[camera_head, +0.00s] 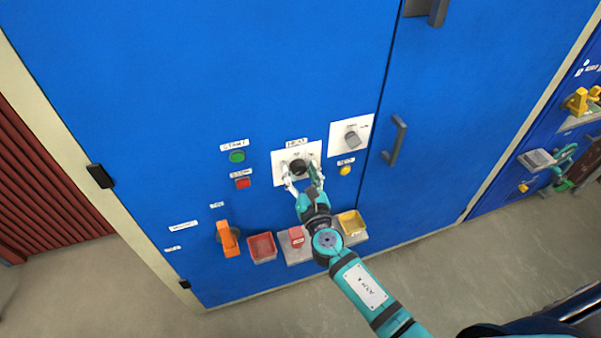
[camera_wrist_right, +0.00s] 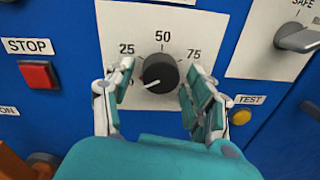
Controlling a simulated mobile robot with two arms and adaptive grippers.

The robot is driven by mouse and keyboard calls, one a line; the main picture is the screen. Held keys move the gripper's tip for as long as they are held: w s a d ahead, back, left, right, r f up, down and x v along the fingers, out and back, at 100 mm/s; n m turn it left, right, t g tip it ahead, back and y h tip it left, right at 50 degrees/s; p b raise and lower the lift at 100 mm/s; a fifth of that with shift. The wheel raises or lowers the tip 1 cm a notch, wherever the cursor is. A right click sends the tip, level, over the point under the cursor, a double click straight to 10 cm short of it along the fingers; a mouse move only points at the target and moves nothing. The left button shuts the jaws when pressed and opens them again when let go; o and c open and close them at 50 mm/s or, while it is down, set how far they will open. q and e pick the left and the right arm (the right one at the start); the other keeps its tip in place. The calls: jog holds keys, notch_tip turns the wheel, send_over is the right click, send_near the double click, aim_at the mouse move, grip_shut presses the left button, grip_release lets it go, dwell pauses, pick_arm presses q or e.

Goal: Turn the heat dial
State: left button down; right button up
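The heat dial (camera_head: 297,166) is a round black knob on a white plate under a "HEAT" label. In the right wrist view the dial (camera_wrist_right: 160,72) shows a white pointer line at its lower left, and the marks 25, 50 and 75 are readable around it. My right gripper (camera_head: 300,168) is at the panel with its fingers open, one on each side of the dial. In the wrist view the right gripper (camera_wrist_right: 157,82) shows gaps between both fingers and the knob. My left gripper is not in view.
Left of the dial are a green start button (camera_head: 237,156) and a red stop button (camera_head: 243,183). A yellow test button (camera_head: 345,170) and a grey switch (camera_head: 352,139) are to the right. Trays (camera_head: 262,247) and an orange handle (camera_head: 228,240) stick out below.

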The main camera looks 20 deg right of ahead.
jog(key=c, duration=0.9)
jog(key=shift+m, duration=0.3)
jog(key=m+b, duration=0.1)
jog(key=m, duration=0.8)
jog(key=shift+r+m+g+y, duration=0.1)
jog(key=shift+m+g+y, duration=0.2)
jog(key=m, duration=0.6)
jog(key=shift+y, duration=0.3)
jog(key=m, duration=0.4)
jog(key=shift+d, duration=0.1)
jog(key=shift+m+y+p, duration=0.3)
jog(key=shift+m+p, duration=0.1)
jog(key=shift+m, duration=0.8)
